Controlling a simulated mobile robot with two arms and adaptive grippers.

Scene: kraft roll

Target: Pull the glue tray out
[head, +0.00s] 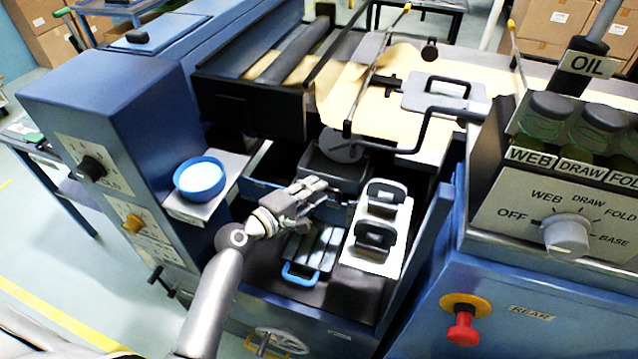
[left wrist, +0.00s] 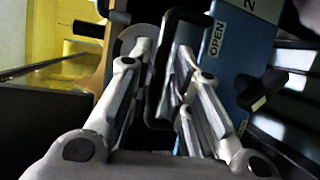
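A blue-fronted tray or drawer (head: 262,187) sits in the machine bay, below the rollers; I take it for the glue tray, but no label on it is readable. My left gripper (head: 322,188) is in front of it and hides part of its front. In the left wrist view, a black loop handle (left wrist: 200,18) stands by a blue panel (left wrist: 240,50) marked "OPEN". One bar of the loop lies between the fingers of my left gripper (left wrist: 163,65), which look closed in on it. My right gripper is not in view.
A blue-handled tray (head: 300,275) lies below the gripper. A white block with two black handles (head: 397,262) stands close on the right. A blue round cup (head: 200,179) sits on a ledge at left. The control box (head: 560,215) bounds the right side.

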